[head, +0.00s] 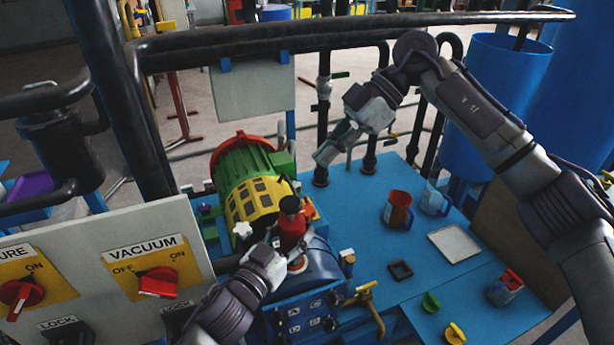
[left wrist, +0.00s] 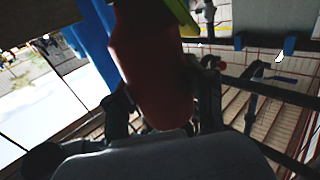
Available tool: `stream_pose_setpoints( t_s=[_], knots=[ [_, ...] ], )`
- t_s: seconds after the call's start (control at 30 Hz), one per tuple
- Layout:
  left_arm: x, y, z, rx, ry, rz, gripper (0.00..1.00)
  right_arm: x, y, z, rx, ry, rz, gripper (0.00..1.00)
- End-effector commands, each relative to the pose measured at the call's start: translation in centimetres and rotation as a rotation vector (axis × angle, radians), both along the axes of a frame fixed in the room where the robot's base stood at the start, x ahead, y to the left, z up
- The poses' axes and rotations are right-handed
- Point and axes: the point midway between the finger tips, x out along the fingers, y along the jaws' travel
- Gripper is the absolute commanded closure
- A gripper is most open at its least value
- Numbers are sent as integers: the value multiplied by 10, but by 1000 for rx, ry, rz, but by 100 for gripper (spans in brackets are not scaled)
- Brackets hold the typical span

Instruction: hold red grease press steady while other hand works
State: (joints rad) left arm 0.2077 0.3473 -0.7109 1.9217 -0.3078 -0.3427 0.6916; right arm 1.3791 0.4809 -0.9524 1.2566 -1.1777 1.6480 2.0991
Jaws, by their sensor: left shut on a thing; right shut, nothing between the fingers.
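The red grease press (head: 291,227), a red cylinder with a dark top, stands upright over the blue machine body (head: 312,272) in the head view. My left gripper (head: 284,245) is shut on it from the lower left. In the left wrist view the press (left wrist: 150,65) is large and red, between the dark fingers (left wrist: 165,110); its upper end is cut off by the frame. My right gripper (head: 328,153) is shut and empty, up and to the right of the press, above the table's back edge.
A yellow and green drum (head: 255,195) lies just behind the press. The blue table (head: 362,225) holds a red-brown mug (head: 397,211), a blue mug (head: 434,200), a white tray (head: 454,243) and a dark square frame (head: 400,270). A switch panel (head: 110,262) stands left; dark pipes cross behind.

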Motion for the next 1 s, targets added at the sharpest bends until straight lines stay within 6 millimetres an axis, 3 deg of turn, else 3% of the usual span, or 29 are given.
stream_pose_setpoints(
  t_s=[0.27, 1.0],
  knots=[
    [0, 0, 1, -1, -1, -1, 100, 6, -20, 21, 1, -1, 0, 100],
    [0, 0, 1, -1, -1, 0, 100, 6, -20, 22, 2, -2, 1, 100]
  ],
)
